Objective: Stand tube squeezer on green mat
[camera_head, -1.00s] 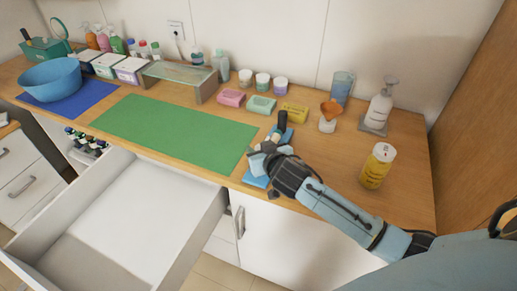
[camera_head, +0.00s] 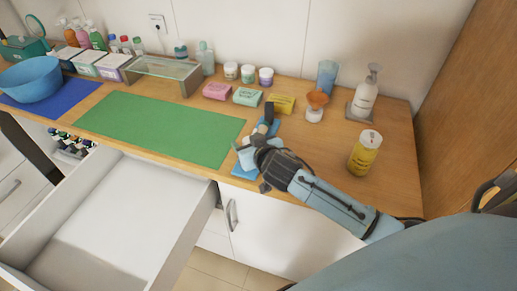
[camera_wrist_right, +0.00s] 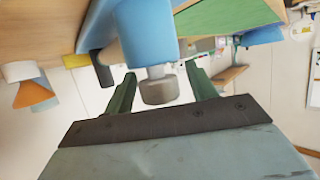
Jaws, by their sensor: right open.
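A blue piece with a grey metal neck and dark knob, apparently the tube squeezer (camera_wrist_right: 145,30), shows in the right wrist view. Its knob lies between the spread fingers of my right gripper (camera_wrist_right: 158,92), with gaps at both sides. In the head view my right gripper (camera_head: 246,152) is low over a narrow blue pad (camera_head: 243,173) at the counter's front edge and hides most of what is there. A dark upright piece (camera_head: 269,112) shows just behind it. The green mat (camera_head: 165,127) lies flat and empty to the left. My left gripper is out of view.
An open, empty white drawer (camera_head: 115,215) juts out below the mat. Pink, mint and yellow boxes (camera_head: 281,104) stand behind the gripper. A yellow can (camera_head: 365,152), an orange-topped white jar (camera_head: 315,107) and a pump bottle (camera_head: 365,93) stand to the right.

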